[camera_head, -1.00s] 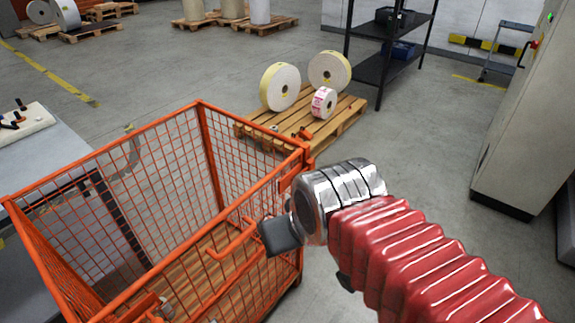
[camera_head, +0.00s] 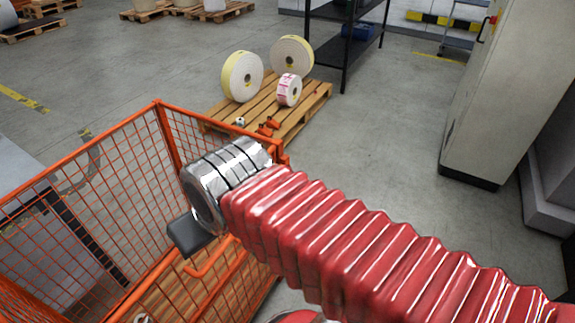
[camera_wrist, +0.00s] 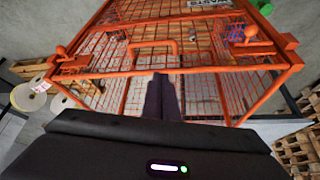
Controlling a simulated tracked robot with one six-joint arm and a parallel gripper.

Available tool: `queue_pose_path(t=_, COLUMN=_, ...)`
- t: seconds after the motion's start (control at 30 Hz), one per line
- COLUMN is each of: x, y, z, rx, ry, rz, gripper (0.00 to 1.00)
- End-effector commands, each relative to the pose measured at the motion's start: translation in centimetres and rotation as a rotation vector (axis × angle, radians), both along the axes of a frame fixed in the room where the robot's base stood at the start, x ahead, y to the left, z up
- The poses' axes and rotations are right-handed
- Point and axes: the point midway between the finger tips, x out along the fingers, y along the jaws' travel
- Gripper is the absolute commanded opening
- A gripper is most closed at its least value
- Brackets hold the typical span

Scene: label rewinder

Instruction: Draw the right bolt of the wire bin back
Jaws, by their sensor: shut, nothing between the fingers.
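The orange wire bin (camera_head: 158,103) stands at the left in the head view, and its gate side with a bent handle (camera_head: 212,262) lies below my gripper (camera_head: 190,236). In the wrist view, the bin (camera_wrist: 205,72) spreads ahead of my gripper (camera_wrist: 163,92), whose dark fingers are together and empty. The fingertips point at the gate below the handle (camera_wrist: 152,44). Bolt-like orange fittings show at the right end (camera_wrist: 268,50) and left end (camera_wrist: 75,64) of the gate's top rail. The fingers appear apart from both fittings. Their exact bolt positions are unclear.
A pallet (camera_head: 300,118) with label rolls (camera_head: 243,76) stands behind the bin. A grey cabinet (camera_head: 500,90) is at the right and a dark shelf (camera_head: 345,45) at the back. Open floor (camera_head: 385,140) lies between. Stacked pallets (camera_wrist: 298,150) show in the wrist view.

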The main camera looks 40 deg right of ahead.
Motion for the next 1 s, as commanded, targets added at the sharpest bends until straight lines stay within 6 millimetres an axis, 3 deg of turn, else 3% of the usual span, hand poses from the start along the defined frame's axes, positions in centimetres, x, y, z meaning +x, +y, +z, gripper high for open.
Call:
queue_pose_path(t=0.33, x=0.2, y=-0.2, z=0.2, rx=-0.001, ry=0.005, rz=0.0, gripper=0.0)
queue_pose_path(t=0.57, x=2.2, y=-1.1, z=1.2, rx=-0.004, ry=0.058, rz=0.0, gripper=0.0)
queue_pose_path(t=1.0, x=8.5, y=-7.8, z=2.8, rx=0.035, ry=0.201, rz=0.034, gripper=0.0)
